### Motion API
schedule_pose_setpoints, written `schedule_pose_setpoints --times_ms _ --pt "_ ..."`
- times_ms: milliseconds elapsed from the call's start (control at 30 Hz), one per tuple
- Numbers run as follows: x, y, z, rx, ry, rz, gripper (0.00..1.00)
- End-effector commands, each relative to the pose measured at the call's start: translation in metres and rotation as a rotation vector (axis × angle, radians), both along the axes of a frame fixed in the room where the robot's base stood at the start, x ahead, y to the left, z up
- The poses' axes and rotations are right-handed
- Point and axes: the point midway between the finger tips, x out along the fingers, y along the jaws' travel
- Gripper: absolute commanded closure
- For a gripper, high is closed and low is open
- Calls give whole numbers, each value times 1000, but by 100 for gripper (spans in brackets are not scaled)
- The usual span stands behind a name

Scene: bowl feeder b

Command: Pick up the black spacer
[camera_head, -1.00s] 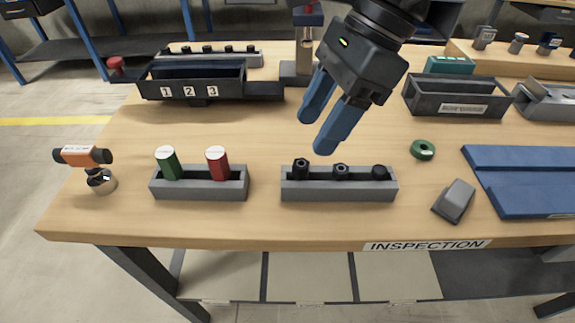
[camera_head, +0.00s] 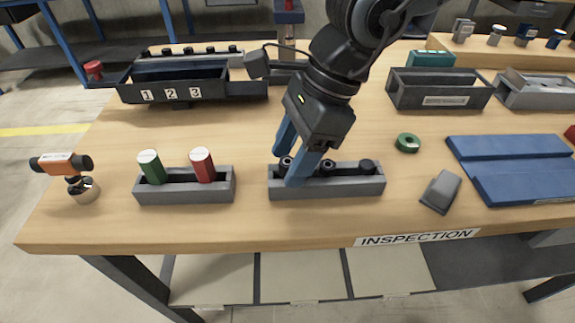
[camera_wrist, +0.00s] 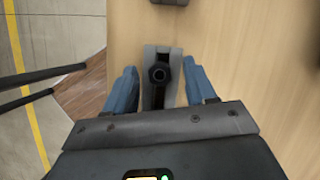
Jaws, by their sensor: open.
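A grey slotted holder (camera_head: 330,188) near the table's front holds three small black pieces. The leftmost, a black spacer (camera_head: 286,163) with a six-sided top and a centre hole, is partly hidden by my fingers in the head view. In the wrist view the black spacer (camera_wrist: 159,73) stands in the slot of the holder (camera_wrist: 152,50). My gripper (camera_head: 288,167) is open with its blue fingers pointing down on either side of the leftmost piece. In the wrist view my gripper (camera_wrist: 160,76) shows a gap on both sides of it.
The middle black piece (camera_head: 327,166) and the right black piece (camera_head: 367,166) stand in the same holder. To the left is a grey holder (camera_head: 185,190) with green and red cylinders. A grey wedge (camera_head: 440,191), a green ring (camera_head: 407,143) and a blue plate (camera_head: 510,165) lie to the right.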

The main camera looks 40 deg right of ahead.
Motion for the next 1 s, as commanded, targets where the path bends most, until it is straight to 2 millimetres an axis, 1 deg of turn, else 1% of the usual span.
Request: schedule_pose_setpoints --times_ms 67,633,1000 --pt "0 0 0 0 0 0 45" --pt "0 0 0 0 0 0 99" --pt "0 0 3 0 0 0 100"
